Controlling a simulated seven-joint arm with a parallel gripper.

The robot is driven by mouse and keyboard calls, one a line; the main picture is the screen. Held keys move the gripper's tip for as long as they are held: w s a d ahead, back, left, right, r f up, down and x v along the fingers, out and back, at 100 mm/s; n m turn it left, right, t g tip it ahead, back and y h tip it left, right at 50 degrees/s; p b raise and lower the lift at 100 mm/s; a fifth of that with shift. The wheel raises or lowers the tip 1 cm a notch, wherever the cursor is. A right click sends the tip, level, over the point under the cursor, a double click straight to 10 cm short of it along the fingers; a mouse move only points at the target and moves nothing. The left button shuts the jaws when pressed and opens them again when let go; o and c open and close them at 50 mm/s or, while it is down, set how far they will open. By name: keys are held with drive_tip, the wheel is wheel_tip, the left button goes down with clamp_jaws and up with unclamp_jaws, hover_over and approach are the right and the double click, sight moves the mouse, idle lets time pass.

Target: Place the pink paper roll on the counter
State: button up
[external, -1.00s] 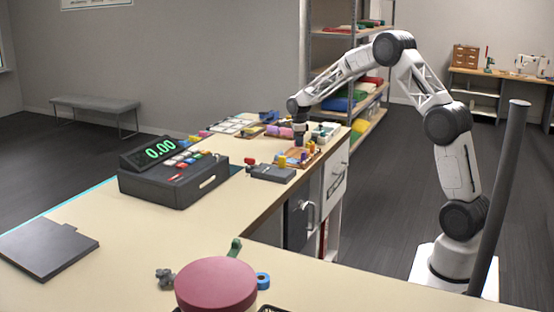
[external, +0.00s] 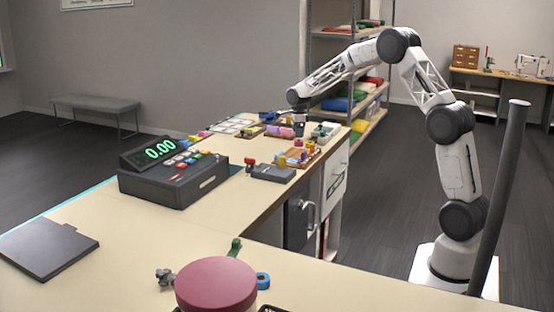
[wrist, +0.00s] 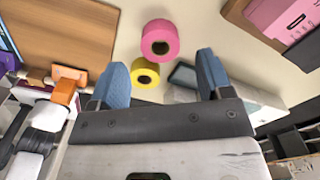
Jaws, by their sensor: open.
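The pink paper roll (wrist: 160,39) is in the upper middle of the wrist view, with its dark core hole showing. It appears to rest on the beige counter (wrist: 205,25), apart from my fingers. My gripper (wrist: 162,70) is open and empty, with its two blue fingertips spread on the near side of the roll. In the external view my gripper (external: 299,128) is low over the far end of the counter (external: 222,200). Small pink items show beside it there, but I cannot tell which is the roll.
A yellow roll (wrist: 144,73) lies close to the pink roll, between my fingertips in the picture. A brown wooden board (wrist: 60,30) is at the left, and a box with pink contents (wrist: 280,18) is at the upper right. A cash register (external: 174,172) stands nearer on the counter.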

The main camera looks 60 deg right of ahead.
sight(298, 140)
wheel_tip(298, 140, up, 8)
drive_tip(key=shift+f, duration=0.15)
idle(0.6)
drive_tip(key=s+a+r+n, duration=0.4)
drive_tip(key=s+a+n, duration=0.1)
drive_tip(key=s+a, duration=0.3)
drive_tip(key=s+a+r+n+t, duration=0.1)
drive_tip(key=s+a+r+n, duration=0.3)
drive_tip(key=s+a, duration=0.4)
drive_tip(key=s+a+r+n, duration=0.45)
drive_tip(key=s+a, duration=0.25)
drive_tip(key=a, duration=0.2)
drive_tip(key=s+a+f+n, duration=0.2)
drive_tip(key=s+a+n, duration=0.2)
drive_tip(key=s, duration=0.6)
drive_tip(key=s+a+f+n+t, duration=0.1)
drive_tip(key=s+a+n, duration=0.4)
drive_tip(key=s, duration=0.5)
drive_tip(key=s+a+f+n, duration=0.3)
drive_tip(key=s+n, duration=0.3)
drive_tip(key=s, duration=0.4)
drive_tip(key=shift+s+a+t, duration=0.3)
drive_tip(key=shift+s+a, duration=0.1)
drive_tip(key=shift+a, duration=0.45)
